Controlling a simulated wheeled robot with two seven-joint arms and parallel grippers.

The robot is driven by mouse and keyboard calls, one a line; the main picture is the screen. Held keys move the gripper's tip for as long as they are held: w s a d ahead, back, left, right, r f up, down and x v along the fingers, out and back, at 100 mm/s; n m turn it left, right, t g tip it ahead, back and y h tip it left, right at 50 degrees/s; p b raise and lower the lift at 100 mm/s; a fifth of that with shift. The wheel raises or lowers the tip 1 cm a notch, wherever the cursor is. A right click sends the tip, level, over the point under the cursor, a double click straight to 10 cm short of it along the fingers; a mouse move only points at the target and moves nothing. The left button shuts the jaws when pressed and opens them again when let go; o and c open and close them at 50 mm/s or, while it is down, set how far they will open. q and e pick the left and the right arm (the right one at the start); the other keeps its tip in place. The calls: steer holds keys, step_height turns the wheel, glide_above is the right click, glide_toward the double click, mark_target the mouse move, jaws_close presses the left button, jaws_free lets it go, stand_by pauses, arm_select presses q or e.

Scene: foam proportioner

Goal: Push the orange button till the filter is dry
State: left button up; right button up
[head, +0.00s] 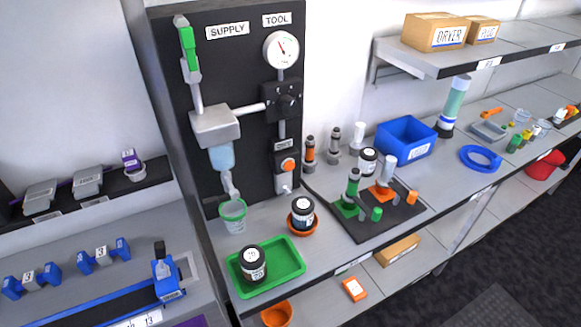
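The orange button (289,165) is on a small grey and black box low on the right side of the dark upright panel (245,75). A small label sits just above it. I take the filter to be the translucent light-blue bowl (221,157) under the grey block (215,125) on the panel's left. A pale spout below it points down into a green-rimmed cup (233,215). I cannot tell how much liquid the bowl holds. Neither of my grippers is in view, and nothing touches the button.
A round gauge (282,49) and black valve block (281,101) sit above the button. On the bench below are a dark jar in an orange dish (302,229), a green tray (284,276) with another jar, and a black mat (395,222) with fittings. A shelf (480,62) overhangs the right.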

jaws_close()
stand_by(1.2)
